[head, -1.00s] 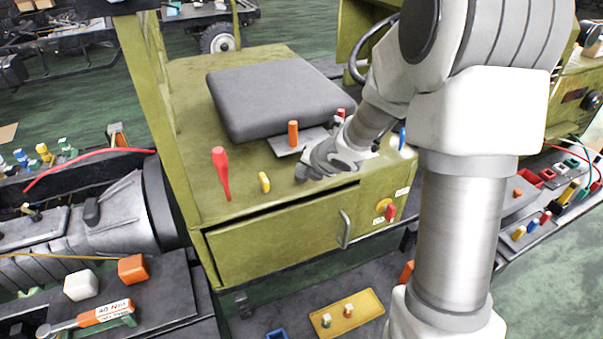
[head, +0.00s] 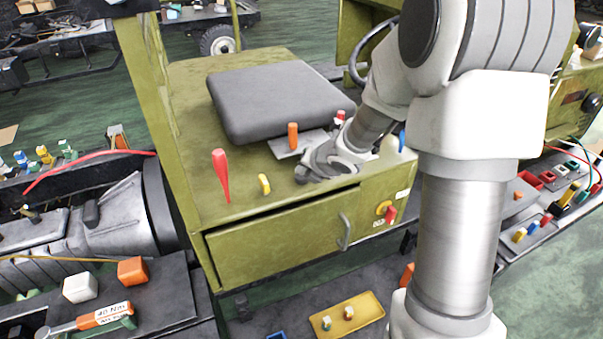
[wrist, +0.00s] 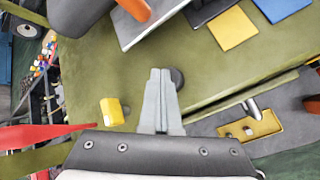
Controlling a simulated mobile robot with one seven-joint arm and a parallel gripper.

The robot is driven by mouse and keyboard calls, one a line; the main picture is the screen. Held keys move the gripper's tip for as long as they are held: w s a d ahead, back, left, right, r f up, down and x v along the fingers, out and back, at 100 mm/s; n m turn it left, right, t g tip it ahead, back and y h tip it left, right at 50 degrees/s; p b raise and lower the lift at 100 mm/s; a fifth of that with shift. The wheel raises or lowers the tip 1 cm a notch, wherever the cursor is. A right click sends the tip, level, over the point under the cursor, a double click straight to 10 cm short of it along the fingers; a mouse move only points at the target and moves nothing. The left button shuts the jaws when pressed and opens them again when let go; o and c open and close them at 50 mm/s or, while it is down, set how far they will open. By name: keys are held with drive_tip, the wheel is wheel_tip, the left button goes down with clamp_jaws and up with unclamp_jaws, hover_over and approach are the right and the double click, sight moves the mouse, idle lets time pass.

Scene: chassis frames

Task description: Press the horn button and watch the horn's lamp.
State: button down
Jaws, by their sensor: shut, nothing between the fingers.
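My gripper (head: 303,173) is over the front of the green cabinet top (head: 215,95). In the wrist view its two grey fingers (wrist: 160,72) are shut together with nothing between them. A dark round button-like knob (wrist: 177,77) shows just beside the fingertips, partly hidden by them; it may be the horn button. I cannot tell whether the fingers touch it. A small yellow piece (head: 264,183) stands left of the gripper, also in the wrist view (wrist: 113,112). I cannot make out which part is the horn's lamp, or whether any lamp is lit.
A red lever (head: 221,175) and an orange-handled lever (head: 293,134) stand close by. A dark seat cushion (head: 275,95) lies behind.

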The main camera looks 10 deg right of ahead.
drive_tip(key=shift+r+p, duration=0.5)
drive_tip(key=shift+r, duration=0.25)
wheel_tip(320, 180, up, 5)
drive_tip(key=p, duration=0.4)
idle(0.5)
